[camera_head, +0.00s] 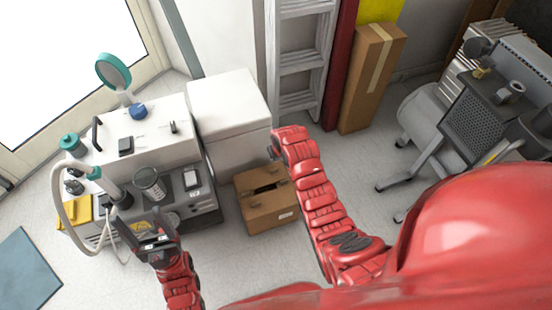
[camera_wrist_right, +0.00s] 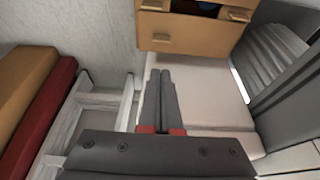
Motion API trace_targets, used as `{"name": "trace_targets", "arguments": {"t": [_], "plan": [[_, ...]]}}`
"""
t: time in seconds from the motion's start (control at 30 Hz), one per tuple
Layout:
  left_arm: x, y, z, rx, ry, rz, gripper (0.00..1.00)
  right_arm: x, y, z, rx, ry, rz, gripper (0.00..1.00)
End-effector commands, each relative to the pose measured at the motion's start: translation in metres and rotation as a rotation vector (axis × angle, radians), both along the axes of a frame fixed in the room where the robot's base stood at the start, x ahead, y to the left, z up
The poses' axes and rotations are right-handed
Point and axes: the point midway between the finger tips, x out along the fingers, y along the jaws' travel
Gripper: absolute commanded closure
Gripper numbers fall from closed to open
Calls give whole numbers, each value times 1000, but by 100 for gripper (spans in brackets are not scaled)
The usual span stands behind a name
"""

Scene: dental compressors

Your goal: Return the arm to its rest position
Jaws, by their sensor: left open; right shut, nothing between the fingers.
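My right arm (camera_head: 322,205) reaches up from the lower right in the head view, bent, its far end beside the white cabinet and above the cardboard box. The right gripper (camera_wrist_right: 160,78) shows in the right wrist view with its two dark fingers together and nothing between them. In the head view its fingers are hidden or too small to make out. My left gripper (camera_head: 145,230) is open at the lower left of the head view, in front of the grey equipment unit (camera_head: 200,212). I see no object held in it.
A cardboard box (camera_head: 262,212) with an open slot stands on the floor by the white cabinet (camera_head: 228,100). A ladder (camera_head: 300,60) and a tall carton (camera_head: 368,80) stand behind my right arm. A compressor (camera_head: 425,115) stands at the right. Floor is clear between box and arm.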

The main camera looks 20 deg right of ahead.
Motion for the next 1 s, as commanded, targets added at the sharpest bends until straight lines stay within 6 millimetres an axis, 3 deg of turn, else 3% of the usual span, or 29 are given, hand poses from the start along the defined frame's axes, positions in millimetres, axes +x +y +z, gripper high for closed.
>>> {"name": "trace_targets", "arguments": {"t": [0.2,0.53,0.67,0.87,1.0], "plan": [[0,0,9,0,0,0,25,-9,0,28,0,-1,0,100],[0,0,9,0,0,0,25,-12,0,34,0,3,-1,100],[0,0,9,0,0,0,25,-3,0,34,1,-57,-1,100],[0,0,9,0,0,0,25,43,2,55,4,-417,-7,100],[0,0,10,0,0,0,25,66,4,100,4,-764,-8,100]]}}
